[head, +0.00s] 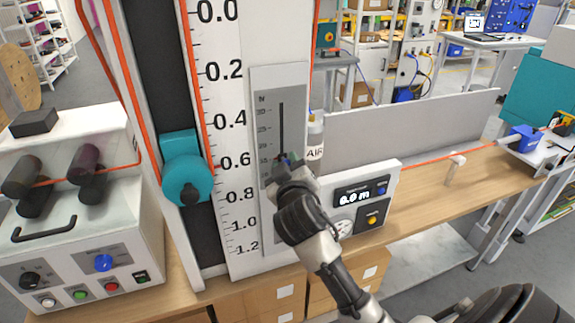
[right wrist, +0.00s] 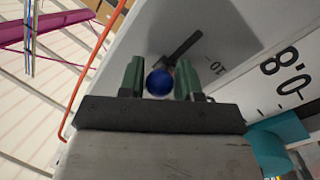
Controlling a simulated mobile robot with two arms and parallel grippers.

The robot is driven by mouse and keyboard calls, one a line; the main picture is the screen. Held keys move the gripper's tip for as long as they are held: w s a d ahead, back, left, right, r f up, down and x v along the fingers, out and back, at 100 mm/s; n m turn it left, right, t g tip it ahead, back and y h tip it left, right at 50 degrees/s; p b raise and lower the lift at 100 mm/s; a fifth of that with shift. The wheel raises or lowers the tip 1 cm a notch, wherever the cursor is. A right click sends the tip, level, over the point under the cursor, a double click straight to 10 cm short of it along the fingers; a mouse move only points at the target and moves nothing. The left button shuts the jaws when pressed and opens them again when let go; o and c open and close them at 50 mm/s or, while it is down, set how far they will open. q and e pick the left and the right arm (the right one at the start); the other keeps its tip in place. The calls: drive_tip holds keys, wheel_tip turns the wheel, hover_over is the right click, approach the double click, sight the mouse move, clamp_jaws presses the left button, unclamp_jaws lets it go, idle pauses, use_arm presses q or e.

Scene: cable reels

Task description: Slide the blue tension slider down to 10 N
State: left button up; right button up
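The grey tension slider panel (head: 297,98) is upright on the white scale board, with a dark vertical slot and small printed numbers. The blue slider knob (right wrist: 159,82) is a round ball at the slot. In the head view the right gripper mostly hides it, low on the panel. A "10" mark (right wrist: 215,67) shows near the knob in the right wrist view. The exact reading is hard to tell. My left gripper is out of view.
A teal carriage (head: 187,172) sits on the dark rail to the left. A bottle marked AIR (head: 315,138) and a display unit reading 0.0 m (head: 362,195) stand right of the panel. An orange cable (head: 425,168) runs across the wooden bench (head: 455,205).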

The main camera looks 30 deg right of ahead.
clamp_jaws()
wheel_tip(320, 180, down, 5)
drive_tip(key=b, duration=0.3)
drive_tip(key=shift+r, duration=0.2)
drive_tip(key=shift+o, duration=1.3)
unclamp_jaws()
drive_tip(key=shift+o, duration=0.9)
